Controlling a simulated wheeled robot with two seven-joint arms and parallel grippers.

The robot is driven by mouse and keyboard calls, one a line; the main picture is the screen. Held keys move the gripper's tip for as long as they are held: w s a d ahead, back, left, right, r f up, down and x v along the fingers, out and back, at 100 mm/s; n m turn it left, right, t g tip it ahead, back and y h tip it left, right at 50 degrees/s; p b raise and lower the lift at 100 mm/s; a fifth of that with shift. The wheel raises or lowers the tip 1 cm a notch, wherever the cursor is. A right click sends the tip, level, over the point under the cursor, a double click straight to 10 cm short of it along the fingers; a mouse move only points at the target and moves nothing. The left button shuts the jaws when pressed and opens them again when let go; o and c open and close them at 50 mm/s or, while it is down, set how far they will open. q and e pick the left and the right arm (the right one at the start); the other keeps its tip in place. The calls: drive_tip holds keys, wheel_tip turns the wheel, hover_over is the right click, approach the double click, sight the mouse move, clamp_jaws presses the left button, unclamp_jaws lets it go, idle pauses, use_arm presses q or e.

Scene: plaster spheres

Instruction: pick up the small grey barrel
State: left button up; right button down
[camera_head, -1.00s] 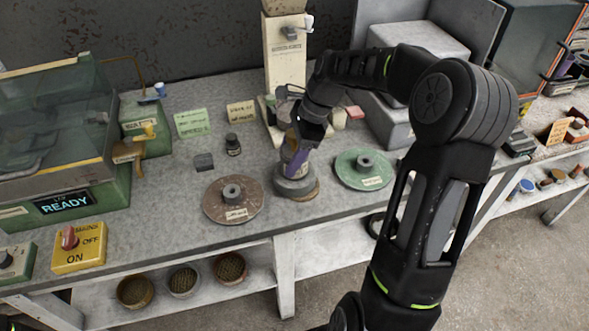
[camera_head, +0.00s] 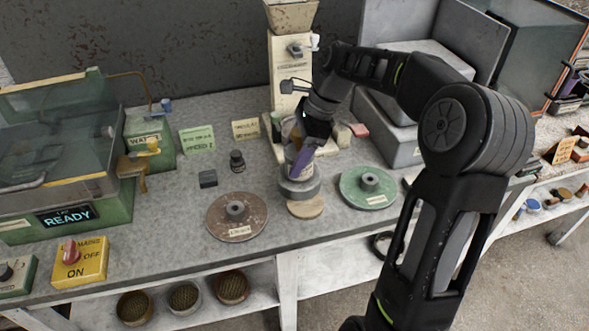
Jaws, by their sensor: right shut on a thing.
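The small grey barrel (camera_head: 300,188) is a round grey body with a wide lower part and a narrower, pale-labelled upper part. It is upright just above a tan wooden disc (camera_head: 306,208), near the front middle of the bench. My right gripper (camera_head: 300,162) comes down from above and behind, and is shut on the barrel's upper part. A purple finger shows against its right side; the far finger is mostly hidden. My left gripper is not in view.
A reddish-brown disc (camera_head: 222,229) lies to the left and a green disc (camera_head: 352,198) to the right, both close by. A beige machine (camera_head: 289,72) stands behind.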

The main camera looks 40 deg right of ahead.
sight(295, 141)
wheel_tip(295, 141, up, 5)
drive_tip(key=shift+f, duration=0.2)
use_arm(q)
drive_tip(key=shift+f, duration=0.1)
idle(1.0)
